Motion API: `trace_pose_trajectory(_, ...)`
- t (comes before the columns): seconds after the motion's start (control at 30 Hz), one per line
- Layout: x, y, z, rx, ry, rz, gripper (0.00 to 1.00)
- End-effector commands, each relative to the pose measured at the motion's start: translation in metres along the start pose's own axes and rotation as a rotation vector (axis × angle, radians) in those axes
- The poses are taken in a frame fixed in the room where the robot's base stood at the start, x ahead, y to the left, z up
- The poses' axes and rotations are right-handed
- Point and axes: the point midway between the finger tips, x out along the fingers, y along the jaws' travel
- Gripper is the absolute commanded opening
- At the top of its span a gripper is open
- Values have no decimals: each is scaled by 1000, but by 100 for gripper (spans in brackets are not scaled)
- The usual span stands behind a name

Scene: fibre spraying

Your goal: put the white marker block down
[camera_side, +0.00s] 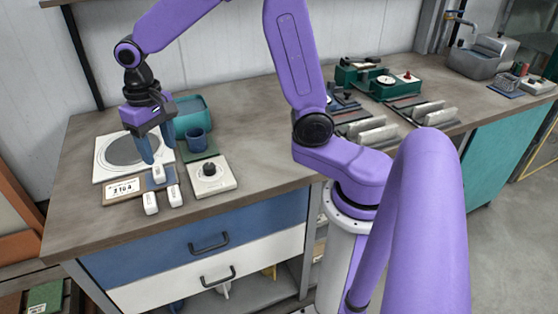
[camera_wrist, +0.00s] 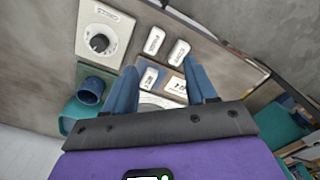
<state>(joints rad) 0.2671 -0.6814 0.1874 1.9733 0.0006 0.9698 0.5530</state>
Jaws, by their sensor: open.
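Three white marker blocks lie near the front of the bench: one (camera_side: 158,174) just below my gripper, with the other two, left (camera_side: 150,203) and right (camera_side: 174,196), in front of it. My gripper (camera_side: 151,160) points down, its blue fingers apart, with nothing held between them. In the wrist view my gripper (camera_wrist: 160,68) has the nearest block (camera_wrist: 148,78) between its fingers' lines, closer to the left finger. The other blocks (camera_wrist: 154,40) and (camera_wrist: 179,52) lie beyond the fingertips. I cannot tell the exact height of the fingertips above the bench.
A lettered card (camera_side: 122,188) lies left of the blocks. A white plate with a grey disc (camera_side: 110,160) is behind. A blue cup (camera_side: 196,140), a teal bin (camera_side: 190,115) and a white square with a dark knob (camera_side: 221,180) stand to the right.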

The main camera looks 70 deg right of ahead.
Motion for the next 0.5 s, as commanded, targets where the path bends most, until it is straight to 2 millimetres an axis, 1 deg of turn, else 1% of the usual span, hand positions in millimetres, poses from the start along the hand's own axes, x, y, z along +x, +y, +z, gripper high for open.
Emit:
trace_pose_trajectory(0.03, -2, 0, 14, -64, 2, -2, 56)
trace_pose_trajectory(0.27, -7, 3, 78, -369, 4, -6, 56)
trace_pose_trajectory(0.5, -8, 21, 144, -685, 8, -11, 56)
